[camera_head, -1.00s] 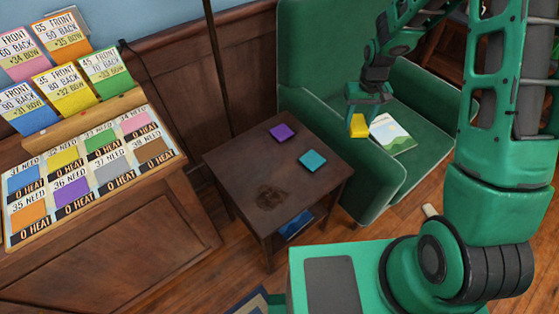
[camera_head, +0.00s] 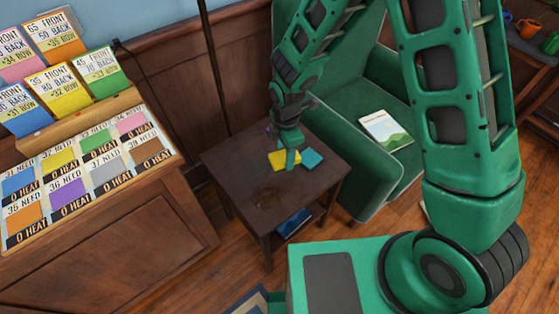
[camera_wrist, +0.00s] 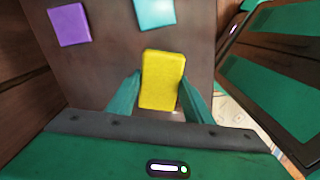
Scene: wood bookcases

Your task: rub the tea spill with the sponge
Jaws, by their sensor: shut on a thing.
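The yellow sponge (camera_head: 278,158) is held in my gripper (camera_head: 288,160), over the small dark wooden table (camera_head: 232,165). In the wrist view the sponge (camera_wrist: 161,80) sits between the two green fingers. I cannot tell whether it touches the tabletop. The tea spill (camera_head: 266,196) is a faint dark stain on the front part of the tabletop, nearer the camera than the sponge. It does not show in the wrist view.
A teal square (camera_head: 313,159) lies right of my gripper, and a purple square (camera_wrist: 69,24) lies behind it, mostly hidden in the head view. A green armchair (camera_head: 350,185) with a booklet (camera_head: 386,131) stands right. A wooden card stand (camera_head: 120,235) stands left.

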